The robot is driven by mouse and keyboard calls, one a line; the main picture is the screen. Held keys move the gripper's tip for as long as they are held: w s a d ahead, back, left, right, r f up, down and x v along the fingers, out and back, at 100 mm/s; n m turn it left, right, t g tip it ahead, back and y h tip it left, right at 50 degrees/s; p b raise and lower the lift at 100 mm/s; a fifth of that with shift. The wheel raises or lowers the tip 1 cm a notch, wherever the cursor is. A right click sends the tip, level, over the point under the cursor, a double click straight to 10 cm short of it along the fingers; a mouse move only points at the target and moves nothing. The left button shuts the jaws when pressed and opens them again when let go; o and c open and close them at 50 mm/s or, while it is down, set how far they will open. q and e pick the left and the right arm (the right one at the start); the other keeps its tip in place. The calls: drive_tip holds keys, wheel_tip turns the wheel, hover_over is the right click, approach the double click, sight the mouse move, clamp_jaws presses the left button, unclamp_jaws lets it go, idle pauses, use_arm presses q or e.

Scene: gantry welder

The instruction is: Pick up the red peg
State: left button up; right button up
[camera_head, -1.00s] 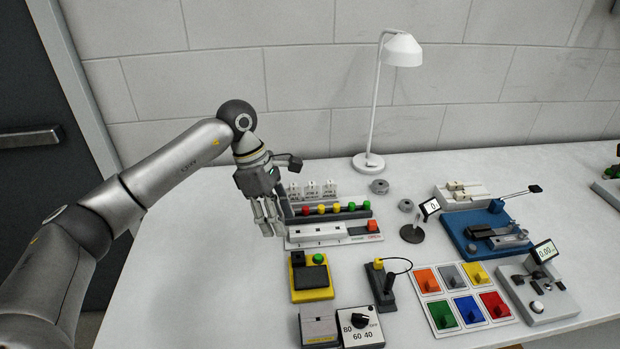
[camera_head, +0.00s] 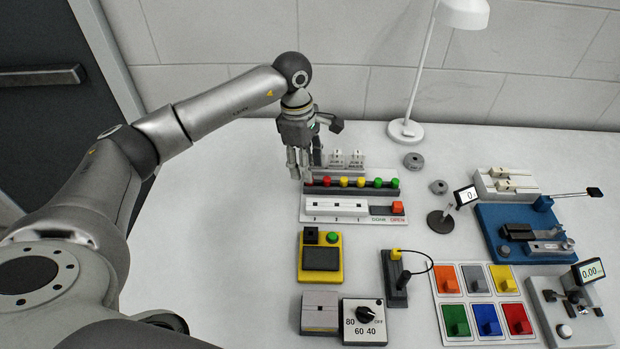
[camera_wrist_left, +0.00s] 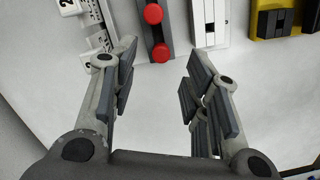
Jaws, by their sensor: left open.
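Red pegs stand in a dark grey rack (camera_head: 350,190) with yellow and green ones. One red peg (camera_head: 326,181) shows in the head view; the rack's left end is partly behind my left gripper (camera_head: 299,174). The left wrist view shows two round red heads: a nearer red peg (camera_wrist_left: 161,52) and a farther red peg (camera_wrist_left: 153,14) at the top edge. My left gripper (camera_wrist_left: 164,58) is open and empty, its fingers pointing down at the rack's left end. The nearer red head appears between the fingertips, with space on both sides. My right gripper is not in view.
A yellow device (camera_head: 320,275) and a dial box (camera_head: 364,320) are nearer. A lamp (camera_head: 406,130) stands at the back. The table's left side is clear.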

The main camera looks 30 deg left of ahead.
use_arm(q)
drive_tip(key=shift+d+f+p, duration=0.2)
drive_tip(key=shift+f+p, duration=0.05)
drive_tip(key=shift+f, duration=0.7)
drive_tip(key=shift+d+f+p, duration=0.15)
drive_tip(key=shift+f+p, duration=0.05)
drive_tip(key=shift+f, duration=0.75)
drive_tip(key=c, duration=0.8)
